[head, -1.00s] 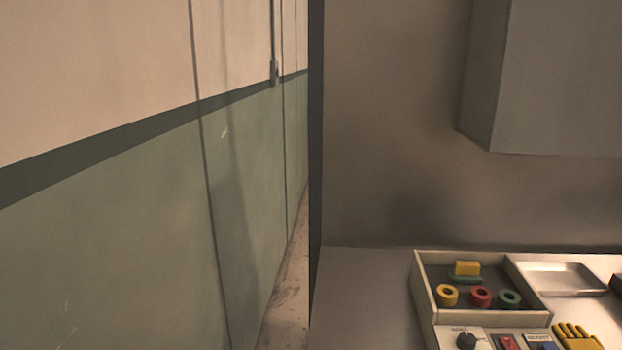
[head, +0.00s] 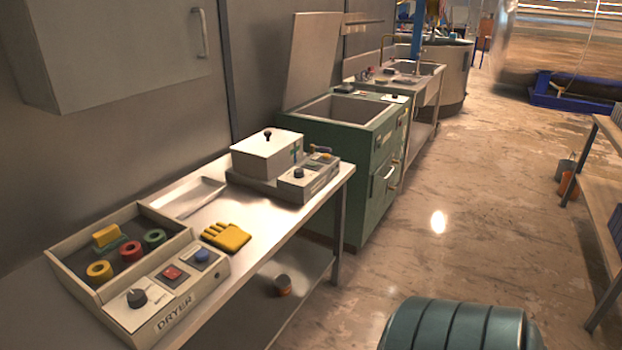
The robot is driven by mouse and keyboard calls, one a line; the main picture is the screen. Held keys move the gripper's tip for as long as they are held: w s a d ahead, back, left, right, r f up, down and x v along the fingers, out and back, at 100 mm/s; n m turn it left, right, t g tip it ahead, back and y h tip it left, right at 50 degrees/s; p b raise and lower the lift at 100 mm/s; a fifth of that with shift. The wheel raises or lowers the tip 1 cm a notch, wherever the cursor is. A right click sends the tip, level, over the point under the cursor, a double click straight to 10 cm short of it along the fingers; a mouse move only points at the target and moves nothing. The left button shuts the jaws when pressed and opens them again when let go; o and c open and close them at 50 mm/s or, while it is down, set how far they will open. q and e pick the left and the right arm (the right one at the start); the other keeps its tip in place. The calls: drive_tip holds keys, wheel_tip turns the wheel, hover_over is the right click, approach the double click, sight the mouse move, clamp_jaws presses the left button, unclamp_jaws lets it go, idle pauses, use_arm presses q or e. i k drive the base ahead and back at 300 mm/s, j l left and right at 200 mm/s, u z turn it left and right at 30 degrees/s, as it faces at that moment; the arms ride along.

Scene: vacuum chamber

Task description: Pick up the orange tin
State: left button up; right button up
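No tin is plain to make out. A small round thing (head: 283,285) with a grey top and an orange-brown lower part stands on the shelf under the bench; it may be a tin. An orange container (head: 568,184) stands far off at the right, beside the wooden bench, and is too small to tell what it is. Neither of my grippers is in view.
The metal bench (head: 232,232) holds the dryer box (head: 165,318), a yellow glove (head: 227,237), a tray (head: 186,197) and a white lidded box (head: 267,153). A green cabinet (head: 345,190) stands beyond. A teal ribbed drum-like thing (head: 460,327) is near. Floor between is clear.

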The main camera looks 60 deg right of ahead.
sight(282, 282)
drive_tip(key=z, duration=1.65)
drive_tip(key=i+l+u, duration=0.1)
drive_tip(key=u, duration=0.4)
drive_tip(key=i+l+u, duration=0.15)
drive_tip(key=l, duration=0.2)
drive_tip(key=l+u, duration=0.15)
drive_tip(key=l, duration=0.15)
drive_tip(key=i+l+u, duration=0.15)
drive_tip(key=l, duration=0.2)
drive_tip(key=i+l, duration=0.15)
drive_tip(key=l, duration=0.6)
drive_tip(key=i+l+u, duration=0.1)
drive_tip(key=l, duration=0.65)
drive_tip(key=i+l+u, duration=0.1)
drive_tip(key=l, duration=1.45)
drive_tip(key=i, duration=0.25)
